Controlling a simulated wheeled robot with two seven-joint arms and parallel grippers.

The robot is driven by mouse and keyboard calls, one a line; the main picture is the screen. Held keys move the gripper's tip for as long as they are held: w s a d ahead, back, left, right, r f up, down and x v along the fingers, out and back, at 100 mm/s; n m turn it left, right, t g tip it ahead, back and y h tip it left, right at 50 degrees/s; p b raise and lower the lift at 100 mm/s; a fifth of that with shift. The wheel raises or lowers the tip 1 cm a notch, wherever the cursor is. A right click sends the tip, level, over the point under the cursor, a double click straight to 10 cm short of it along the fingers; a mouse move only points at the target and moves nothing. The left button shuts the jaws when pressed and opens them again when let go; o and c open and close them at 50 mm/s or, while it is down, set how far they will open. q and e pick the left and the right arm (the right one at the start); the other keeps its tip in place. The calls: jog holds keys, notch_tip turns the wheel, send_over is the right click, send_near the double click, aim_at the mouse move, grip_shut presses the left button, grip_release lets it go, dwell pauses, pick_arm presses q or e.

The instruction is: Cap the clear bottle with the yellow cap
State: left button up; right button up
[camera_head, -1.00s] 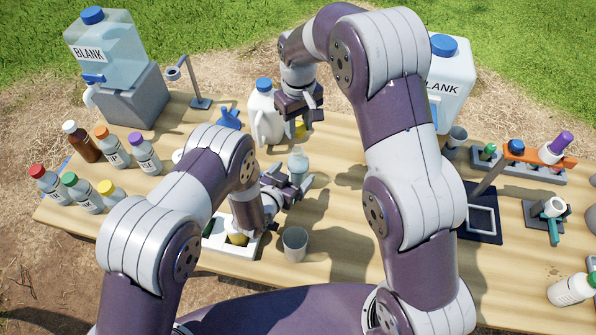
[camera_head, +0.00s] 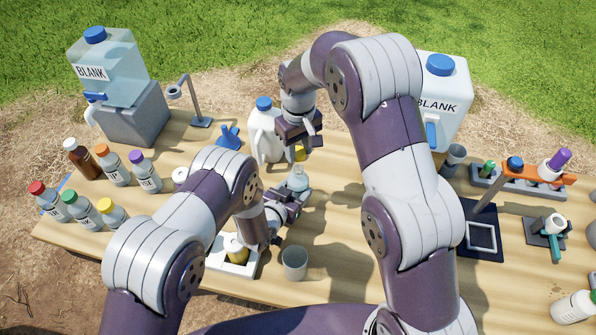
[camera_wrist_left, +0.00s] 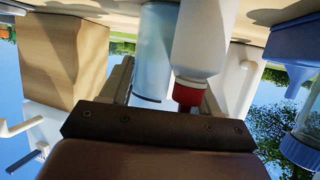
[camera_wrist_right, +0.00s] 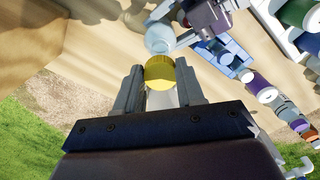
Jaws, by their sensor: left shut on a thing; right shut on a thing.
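My left gripper (camera_head: 291,203) is shut on the clear bottle (camera_head: 298,179), which stands upright near the middle of the table. The bottle also shows as a pale blue cylinder between the fingers in the left wrist view (camera_wrist_left: 157,45). My right gripper (camera_head: 300,143) is shut on the yellow cap (camera_head: 300,154), farther back than the bottle. In the right wrist view the yellow cap (camera_wrist_right: 160,72) is between the fingertips, and the clear bottle (camera_wrist_right: 160,39) lies just beyond it, apparently apart from it. The exact height gap is hard to judge.
A white jug (camera_head: 266,132) with a blue cap stands close behind my right gripper, beside a blue funnel (camera_head: 228,137). A grey cup (camera_head: 294,262) and a white tray (camera_head: 219,262) are in front. Several capped bottles stand at the left; a rack (camera_head: 520,180) is at the right.

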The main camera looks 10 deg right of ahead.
aim_at(299, 172)
jog(key=shift+w+f, duration=0.1)
jog(key=shift+f, duration=1.45)
jog(key=shift+f, duration=0.9)
jog(key=shift+f, duration=0.55)
